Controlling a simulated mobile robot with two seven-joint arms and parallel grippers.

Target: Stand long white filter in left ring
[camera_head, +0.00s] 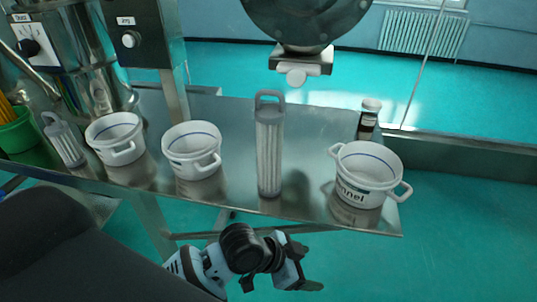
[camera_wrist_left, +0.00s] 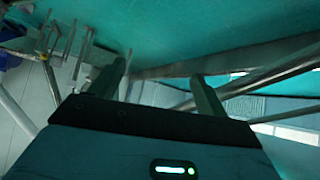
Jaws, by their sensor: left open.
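A long white pleated filter (camera_head: 269,150) with a grey top handle stands upright on the metal table, right of the middle pot. A shorter filter (camera_head: 64,142) with a grey handle stands tilted in the picture at the far left. My left gripper (camera_head: 307,268) is open and empty in front of the table's near edge, apart from the long filter. In the left wrist view the open fingers (camera_wrist_left: 157,80) have nothing between them. I cannot make out the left ring in either view. My right gripper is not in view.
White pots (camera_head: 116,128) (camera_head: 192,138) stand left of the long filter. A labelled two-handled pot (camera_head: 366,165) and a small dark jar (camera_head: 369,113) stand right. A green container (camera_head: 15,133) is far left. The metal table (camera_head: 232,110) is bare behind the filter.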

